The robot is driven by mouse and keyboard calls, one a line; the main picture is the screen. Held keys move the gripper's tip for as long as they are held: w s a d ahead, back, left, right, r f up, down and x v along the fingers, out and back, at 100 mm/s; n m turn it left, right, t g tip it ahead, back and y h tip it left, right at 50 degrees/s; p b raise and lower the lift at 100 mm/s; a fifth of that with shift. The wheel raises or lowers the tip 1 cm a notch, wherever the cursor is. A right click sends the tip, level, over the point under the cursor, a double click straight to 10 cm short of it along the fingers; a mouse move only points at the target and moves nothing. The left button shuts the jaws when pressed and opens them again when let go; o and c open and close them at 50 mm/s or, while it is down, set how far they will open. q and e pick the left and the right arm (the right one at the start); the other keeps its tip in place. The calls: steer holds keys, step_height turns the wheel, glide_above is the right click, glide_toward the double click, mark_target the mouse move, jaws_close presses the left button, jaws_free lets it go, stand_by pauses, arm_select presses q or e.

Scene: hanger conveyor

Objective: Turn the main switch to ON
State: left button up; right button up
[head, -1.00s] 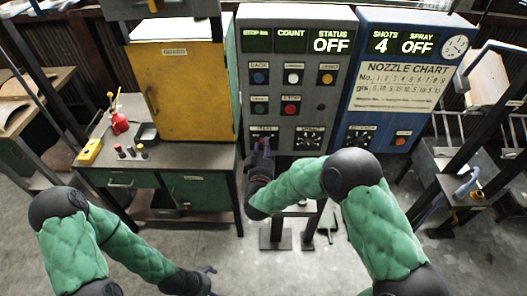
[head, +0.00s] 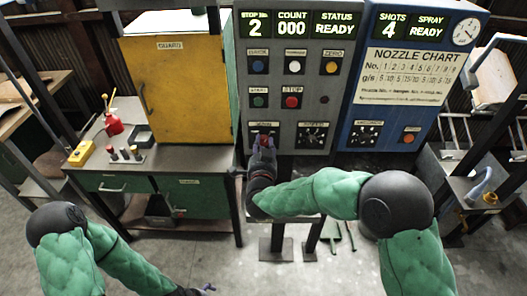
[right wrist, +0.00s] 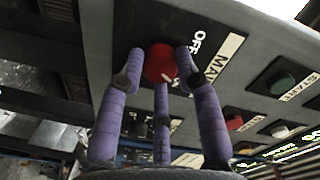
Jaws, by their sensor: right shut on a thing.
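The main switch is a red round knob (right wrist: 160,64) on a black plate with OFF and MAIN lettering in the right wrist view. My right gripper (right wrist: 160,72) has its purple fingers around the knob and is shut on it. In the head view my right gripper (head: 264,147) is at the lower left of the grey control panel (head: 336,85), covering much of the switch. The panel's displays (head: 292,24) are lit and read STOP No. 2, COUNT 000 and STATUS READY. My left gripper (head: 207,288) shows only partly at the bottom edge; its opening cannot be told.
A blue panel (head: 400,125) with a nozzle chart stands to the right; its displays read SHOTS 4 and SPRAY READY. A yellow guard cabinet (head: 172,85) and a green bench (head: 110,182) stand to the left. Several push buttons, including red STOP (head: 292,101), sit above the switch.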

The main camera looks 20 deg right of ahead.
steer(key=shift+s+a+f+m+b, duration=0.1)
steer(key=shift+f+m+b, duration=0.1)
steer(key=shift+m+b, duration=0.45)
steer(key=shift+f+m+b, duration=0.15)
steer(key=shift+m+b, duration=0.35)
steer(key=shift+m, duration=0.15)
steer(key=o, duration=1)
steer(key=shift+c, duration=0.2)
steer(key=shift+o, duration=0.9)
steer(key=shift+r, duration=0.2)
steer(key=shift+r, duration=0.1)
steer(key=v, duration=1.1)
steer(key=shift+s, duration=0.45)
